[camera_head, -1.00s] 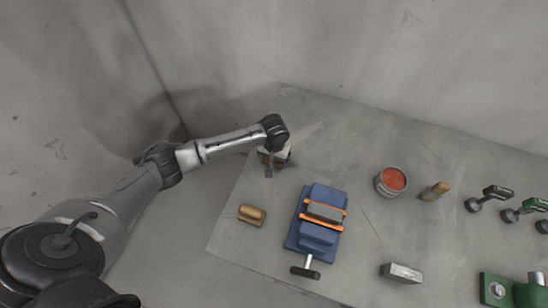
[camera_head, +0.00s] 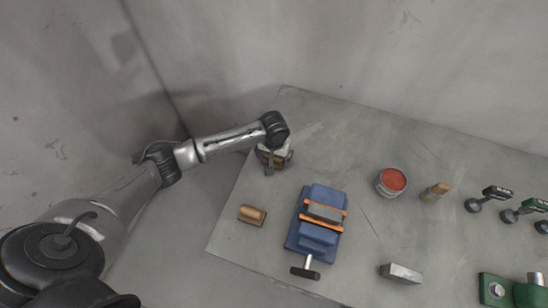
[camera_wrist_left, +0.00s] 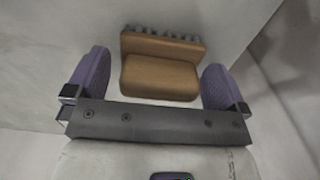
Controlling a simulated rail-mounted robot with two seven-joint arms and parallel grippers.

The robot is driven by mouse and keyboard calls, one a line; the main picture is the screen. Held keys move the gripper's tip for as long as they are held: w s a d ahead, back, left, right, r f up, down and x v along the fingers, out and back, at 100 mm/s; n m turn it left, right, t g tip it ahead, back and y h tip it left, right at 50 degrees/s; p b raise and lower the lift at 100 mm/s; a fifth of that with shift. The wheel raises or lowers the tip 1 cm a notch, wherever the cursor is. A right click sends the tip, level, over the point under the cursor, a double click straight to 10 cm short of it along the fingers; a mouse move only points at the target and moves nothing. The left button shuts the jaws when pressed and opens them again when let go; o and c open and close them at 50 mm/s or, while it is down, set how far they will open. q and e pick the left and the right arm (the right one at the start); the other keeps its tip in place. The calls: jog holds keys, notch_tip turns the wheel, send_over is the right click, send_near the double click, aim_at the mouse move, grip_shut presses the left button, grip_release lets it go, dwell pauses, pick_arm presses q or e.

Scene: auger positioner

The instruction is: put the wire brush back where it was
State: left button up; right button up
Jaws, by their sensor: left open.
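My left gripper (camera_head: 275,162) is over the table's far left corner, pointing down. In the left wrist view its two purple-padded fingers (camera_wrist_left: 154,84) are open. A wooden brush (camera_wrist_left: 160,75) with a raised wooden grip and a row of grey bristle tufts along one edge lies between them, with gaps at both sides. This looks like the wire brush. In the head view it is mostly hidden by the gripper. I cannot tell its exact height over the table. My right gripper is not in view.
A wooden-handled block (camera_head: 252,215) lies in front of the gripper. A blue vise (camera_head: 318,232) with orange jaws stands to its right. Farther right are a red-filled tub (camera_head: 391,181), a wooden-handled piece (camera_head: 435,191) and a metal block (camera_head: 401,273). A wall rises behind the table (camera_head: 350,135).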

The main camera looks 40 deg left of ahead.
pick_arm(q)
notch_tip(320, 180, up, 10)
jog(key=shift+r+p, duration=0.25)
jog(key=shift+p, duration=0.25)
